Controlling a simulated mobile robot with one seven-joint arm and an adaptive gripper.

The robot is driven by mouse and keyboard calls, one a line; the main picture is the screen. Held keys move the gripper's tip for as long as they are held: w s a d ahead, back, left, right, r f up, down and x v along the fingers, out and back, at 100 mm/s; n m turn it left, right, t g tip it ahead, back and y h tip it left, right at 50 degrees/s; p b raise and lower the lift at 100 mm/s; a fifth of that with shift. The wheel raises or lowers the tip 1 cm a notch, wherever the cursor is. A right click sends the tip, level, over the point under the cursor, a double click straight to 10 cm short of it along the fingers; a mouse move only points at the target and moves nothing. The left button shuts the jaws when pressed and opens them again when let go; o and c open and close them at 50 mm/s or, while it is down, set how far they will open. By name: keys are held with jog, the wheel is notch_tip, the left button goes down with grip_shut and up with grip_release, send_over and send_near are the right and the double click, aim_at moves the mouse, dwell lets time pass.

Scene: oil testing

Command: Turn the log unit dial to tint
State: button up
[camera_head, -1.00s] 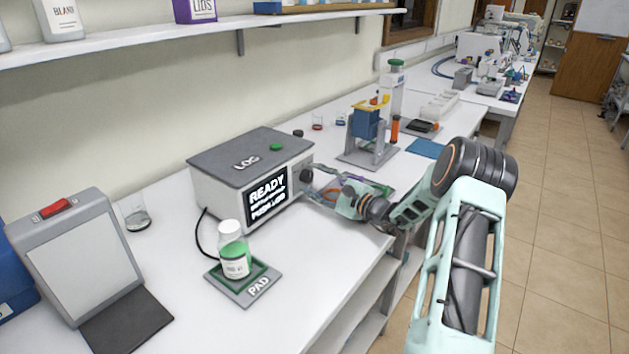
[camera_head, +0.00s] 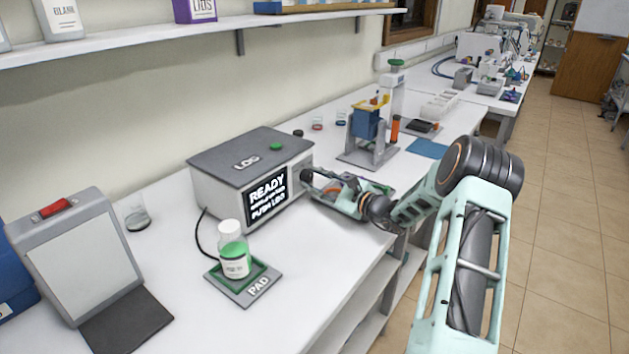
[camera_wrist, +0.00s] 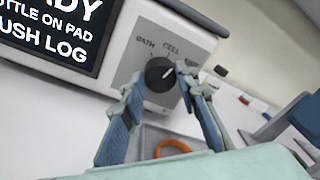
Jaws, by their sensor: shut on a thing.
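The log unit (camera_head: 243,180) is a grey box on the bench with a dark top marked LOG and a lit screen starting with READY. Its dark round dial (camera_wrist: 160,73) is on the panel beside the screen, and it shows at the box's right side in the head view (camera_head: 306,175). The labels BATH and CELL show around the dial; a tint label is not readable. The dial's pale mark points to the upper right, toward CELL or just past it. My gripper (camera_wrist: 161,84) is shut on the dial, one finger on each side.
A green-labelled bottle (camera_head: 234,253) stands on the PAD (camera_head: 262,287) in front of the log unit. A blue device on a grey stand (camera_head: 366,135) is behind my gripper. A tilted grey panel (camera_head: 82,262) stands at left. Bare bench lies along the front.

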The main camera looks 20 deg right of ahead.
jog(key=m+p, duration=0.1)
jog(key=m, duration=0.4)
jog(key=shift+r+g, duration=0.1)
jog(key=shift+g, duration=0.2)
jog(key=shift+m+p, duration=0.45)
jog(key=shift+m, duration=0.45)
jog(key=o, duration=1.1)
jog(key=shift+o, duration=0.2)
jog(key=shift+d, duration=0.1)
jog(key=v, duration=1.2)
